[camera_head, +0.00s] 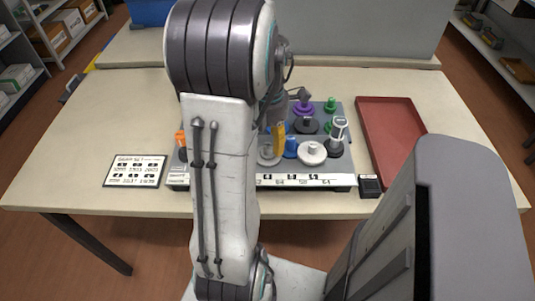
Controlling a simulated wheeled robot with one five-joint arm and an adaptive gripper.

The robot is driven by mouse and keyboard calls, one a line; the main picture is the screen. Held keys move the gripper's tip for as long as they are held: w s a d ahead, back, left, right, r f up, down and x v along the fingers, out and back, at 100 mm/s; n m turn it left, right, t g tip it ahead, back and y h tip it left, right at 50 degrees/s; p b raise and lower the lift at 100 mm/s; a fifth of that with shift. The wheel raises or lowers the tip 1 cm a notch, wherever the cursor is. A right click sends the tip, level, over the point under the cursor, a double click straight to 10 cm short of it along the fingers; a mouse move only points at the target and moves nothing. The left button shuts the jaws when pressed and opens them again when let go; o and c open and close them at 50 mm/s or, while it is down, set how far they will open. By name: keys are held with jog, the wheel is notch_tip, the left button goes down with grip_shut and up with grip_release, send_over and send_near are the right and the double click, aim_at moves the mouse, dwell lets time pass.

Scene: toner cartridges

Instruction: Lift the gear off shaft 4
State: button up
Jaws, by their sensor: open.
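A dark grey board (346,169) on the table carries several gears on shafts. They include a purple gear (303,110), a black one (307,126), a white one (312,153), a blue one (291,147), a light grey one (267,157) and green ones (330,104). A tall yellow piece (279,136) stands beside the blue gear. A label strip (340,181) runs along the board's front, too small to read surely, so I cannot tell which shaft is number 4. My gripper (298,96) is mostly hidden behind my arm; a grey part shows above the purple gear, with no gear visibly held.
A white-topped piece (338,131) stands at the board's right, an orange one (181,140) at its left. An empty red tray (391,132) lies to the right. A printed card (135,171) lies left, a small black box (370,186) front right.

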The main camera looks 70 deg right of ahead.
jog(key=shift+f, duration=1.05)
jog(key=shift+c, duration=0.3)
grip_shut()
